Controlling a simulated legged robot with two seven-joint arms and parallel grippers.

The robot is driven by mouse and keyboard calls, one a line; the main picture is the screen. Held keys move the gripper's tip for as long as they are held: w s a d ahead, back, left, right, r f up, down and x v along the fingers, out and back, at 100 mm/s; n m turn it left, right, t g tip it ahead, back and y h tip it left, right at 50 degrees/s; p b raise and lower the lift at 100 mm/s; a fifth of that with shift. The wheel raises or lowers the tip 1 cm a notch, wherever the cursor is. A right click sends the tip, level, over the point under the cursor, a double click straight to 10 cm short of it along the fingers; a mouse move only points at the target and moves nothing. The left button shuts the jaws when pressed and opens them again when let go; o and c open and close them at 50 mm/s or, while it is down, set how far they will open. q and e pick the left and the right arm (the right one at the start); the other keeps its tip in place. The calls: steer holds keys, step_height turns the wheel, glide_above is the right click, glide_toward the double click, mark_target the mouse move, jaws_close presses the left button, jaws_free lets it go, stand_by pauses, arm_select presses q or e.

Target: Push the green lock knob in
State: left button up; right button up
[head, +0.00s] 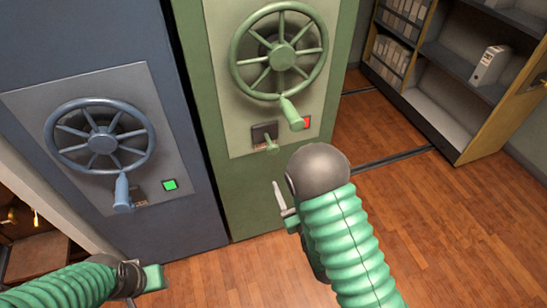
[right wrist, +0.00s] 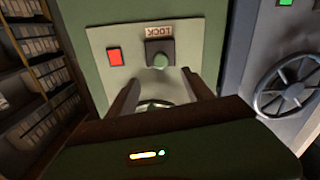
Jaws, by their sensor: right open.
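The green lock knob (head: 271,145) sticks out of a dark square plate on the green cabinet's pale panel, below the wheel. In the right wrist view the knob (right wrist: 160,61) sits beside an upside-down LOCK label (right wrist: 159,31). My right gripper (head: 282,203) is below and in front of the knob in the head view. In the right wrist view its two fingers (right wrist: 160,80) are apart, pointing toward the plate, with nothing between the tips; I cannot tell any contact with the knob. My left gripper (head: 150,278) is low at the left, away from the cabinet, its jaws unclear.
A green handwheel (head: 282,56) with a protruding handle is above the knob. A red light (head: 307,122) is beside the plate. A blue cabinet (head: 140,235) with its own wheel and green light (head: 170,185) is left. Shelves (head: 470,70) stand right; wooden floor (head: 450,220) is clear.

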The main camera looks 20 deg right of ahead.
mark_target(274, 152)
steer(key=w, duration=1.4)
steer(key=shift+a+p, duration=0.25)
steer(key=shift+p, duration=0.1)
jaws_close()
